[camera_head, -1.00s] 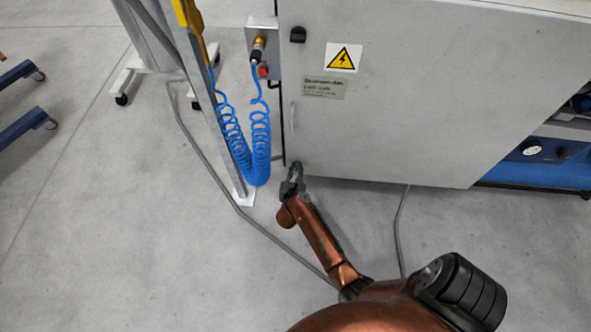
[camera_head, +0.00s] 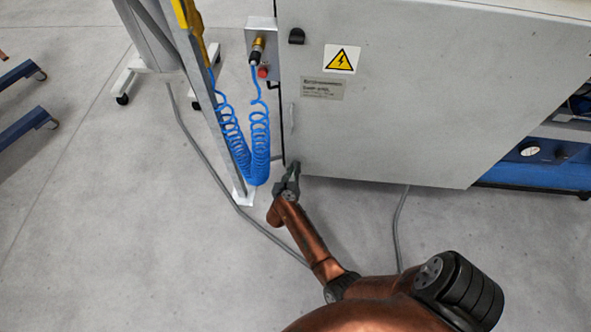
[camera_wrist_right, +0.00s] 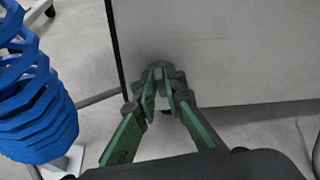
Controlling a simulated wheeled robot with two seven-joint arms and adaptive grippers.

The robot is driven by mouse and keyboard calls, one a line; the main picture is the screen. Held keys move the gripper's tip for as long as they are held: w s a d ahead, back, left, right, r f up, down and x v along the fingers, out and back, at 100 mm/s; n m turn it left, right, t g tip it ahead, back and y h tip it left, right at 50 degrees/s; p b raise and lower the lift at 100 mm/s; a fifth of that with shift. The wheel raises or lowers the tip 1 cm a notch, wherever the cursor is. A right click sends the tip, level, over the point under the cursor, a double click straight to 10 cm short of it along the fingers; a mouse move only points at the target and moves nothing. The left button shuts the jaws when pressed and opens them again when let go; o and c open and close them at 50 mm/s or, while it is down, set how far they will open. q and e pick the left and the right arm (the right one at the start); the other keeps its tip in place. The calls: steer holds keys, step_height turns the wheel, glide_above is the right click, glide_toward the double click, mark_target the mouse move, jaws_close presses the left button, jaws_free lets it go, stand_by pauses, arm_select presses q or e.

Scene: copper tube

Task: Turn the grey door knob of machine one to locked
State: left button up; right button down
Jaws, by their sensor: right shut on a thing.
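The door of machine one is the large pale grey panel (camera_head: 400,110) in the head view, and it also fills the top of the right wrist view (camera_wrist_right: 230,50). My right gripper (camera_head: 292,167) is at the door's lower left corner. In the right wrist view, its green fingers (camera_wrist_right: 162,88) are closed around a small dark grey knob (camera_wrist_right: 160,70) on the door near its left edge. The gripper mostly hides this knob in the head view. I cannot read the knob's position. My left gripper is out of view.
A second dark knob (camera_head: 297,36) sits at the door's upper left. A blue coiled hose (camera_head: 260,140) hangs beside a metal post (camera_head: 205,90), just left of the gripper. A grey cable (camera_head: 398,230) runs along the floor. Open floor lies in front of the door.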

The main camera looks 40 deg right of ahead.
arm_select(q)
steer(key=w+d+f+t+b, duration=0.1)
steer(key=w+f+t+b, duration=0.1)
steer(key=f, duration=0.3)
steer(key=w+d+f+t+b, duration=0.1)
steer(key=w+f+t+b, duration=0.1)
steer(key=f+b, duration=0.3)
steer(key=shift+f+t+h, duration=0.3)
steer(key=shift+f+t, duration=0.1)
arm_select(e)
steer(key=shift+w+a+f+n+g+h, duration=0.1)
steer(key=shift+f+n+g+h, duration=0.25)
steer(key=shift+n+h, duration=1.1)
steer(key=shift+w+a+f+n+g+h, duration=0.1)
steer(key=shift+f+n+g+h, duration=0.35)
steer(key=shift+n, duration=1.75)
steer(key=shift+w+a+f+n+g+h, duration=0.1)
steer(key=shift+f+n+g+h, duration=0.1)
steer(key=shift+n+h, duration=1.3)
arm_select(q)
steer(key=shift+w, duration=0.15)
arm_select(e)
steer(key=shift+n+y, duration=0.4)
steer(key=shift+n, duration=0.15)
steer(key=shift+d, duration=0.1)
steer(key=c, duration=2)
jaws_free()
steer(key=shift+r, duration=0.1)
steer(key=shift+w, duration=0.1)
